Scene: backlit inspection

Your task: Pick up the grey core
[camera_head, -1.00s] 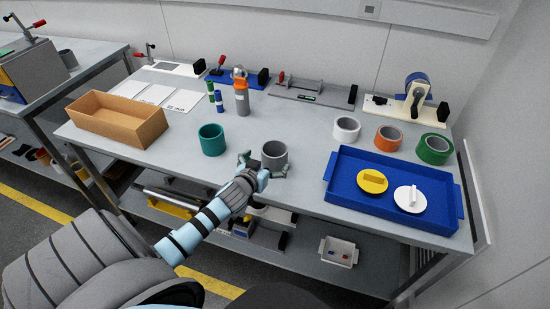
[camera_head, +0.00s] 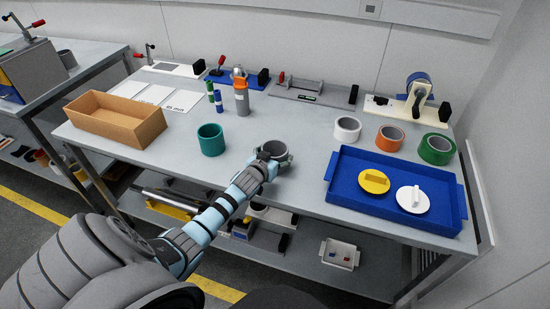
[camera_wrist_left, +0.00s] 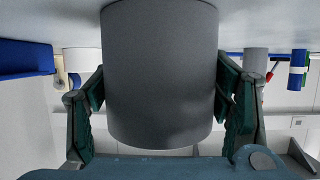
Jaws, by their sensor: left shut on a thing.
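The grey core (camera_head: 284,151) is a short hollow cylinder near the front middle of the bench in the head view. My left gripper (camera_head: 271,160) is shut on it, and my wrist and arm hide part of its near side. In the left wrist view the core (camera_wrist_left: 160,70) fills the middle, with one dark green finger pressed against each side. I cannot tell whether its lower edge is clear of the bench top. My right gripper is not in view.
A teal core (camera_head: 211,140) stands to the left. White (camera_head: 347,130), orange (camera_head: 389,138) and green (camera_head: 437,149) rolls stand at right behind a blue tray (camera_head: 335,182) holding yellow and white lidded pieces. A cardboard box (camera_head: 115,122) sits at left. The bench middle is clear.

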